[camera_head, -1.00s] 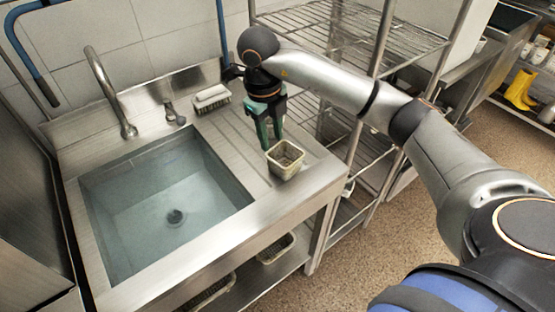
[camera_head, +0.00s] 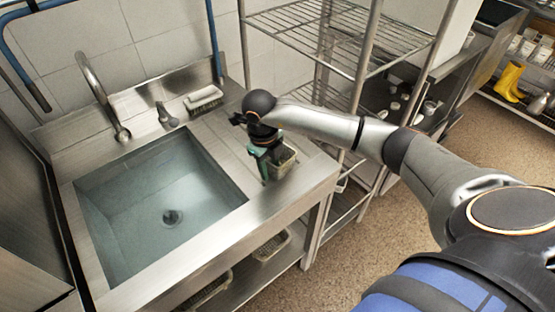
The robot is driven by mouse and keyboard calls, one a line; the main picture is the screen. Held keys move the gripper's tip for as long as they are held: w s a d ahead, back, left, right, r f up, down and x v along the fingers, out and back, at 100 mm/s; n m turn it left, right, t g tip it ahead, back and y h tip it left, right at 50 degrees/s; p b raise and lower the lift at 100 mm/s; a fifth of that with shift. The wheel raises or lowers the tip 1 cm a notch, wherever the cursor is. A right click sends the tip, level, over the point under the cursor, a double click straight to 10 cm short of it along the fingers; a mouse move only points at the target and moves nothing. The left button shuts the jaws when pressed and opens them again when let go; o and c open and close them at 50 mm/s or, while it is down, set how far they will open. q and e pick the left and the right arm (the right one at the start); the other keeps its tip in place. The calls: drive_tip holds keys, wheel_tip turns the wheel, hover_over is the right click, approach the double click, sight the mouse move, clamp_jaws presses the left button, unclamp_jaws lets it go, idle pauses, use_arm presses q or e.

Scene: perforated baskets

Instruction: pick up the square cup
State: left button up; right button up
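The square cup (camera_head: 287,164) is a small pale beige open container. It stands on the steel counter to the right of the sink. My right gripper (camera_head: 267,170) is down at the cup, its fingers pointing downward. One green finger shows along the cup's left side. The other finger is hidden behind the hand or the cup, so I cannot tell whether the fingers press on the cup. The gripper and wrist cover the cup's left and far parts. My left gripper is not in view.
A steel sink basin (camera_head: 160,205) with a tall faucet (camera_head: 100,95) lies left of the cup. A wire shelf rack (camera_head: 345,35) stands close on the right. Perforated baskets (camera_head: 271,246) sit on the shelf below.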

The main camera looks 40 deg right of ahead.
drive_tip(key=shift+c, duration=0.3)
clamp_jaws()
idle(0.3)
